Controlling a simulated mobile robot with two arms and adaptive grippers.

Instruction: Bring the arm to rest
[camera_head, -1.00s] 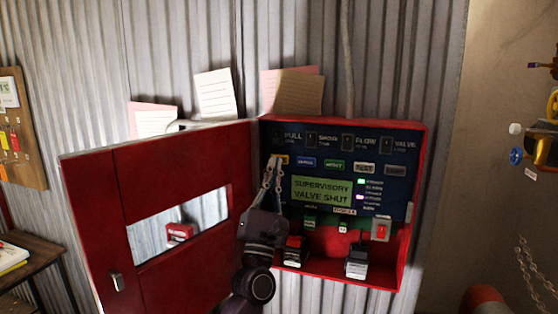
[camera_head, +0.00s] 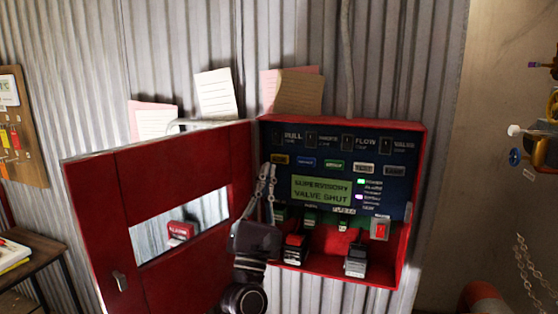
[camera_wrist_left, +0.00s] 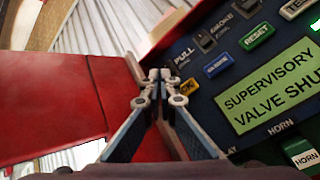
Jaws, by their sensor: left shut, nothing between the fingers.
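My left gripper (camera_head: 267,180) is shut and empty in the head view, in front of the open red alarm cabinet, near the left edge of its blue panel. In the left wrist view its fingertips (camera_wrist_left: 161,78) meet, with the panel behind and to the right. The panel's green display (camera_head: 321,190) reads "SUPERVISORY VALVE SHUT". My right gripper is not in view.
The red cabinet door (camera_head: 100,205) stands swung open to the left, close beside my gripper. Two devices (camera_head: 356,260) sit on the cabinet's bottom ledge. A small table (camera_head: 40,250) is at far left. Brass valve fittings (camera_head: 545,145) and chains (camera_head: 530,270) are at right.

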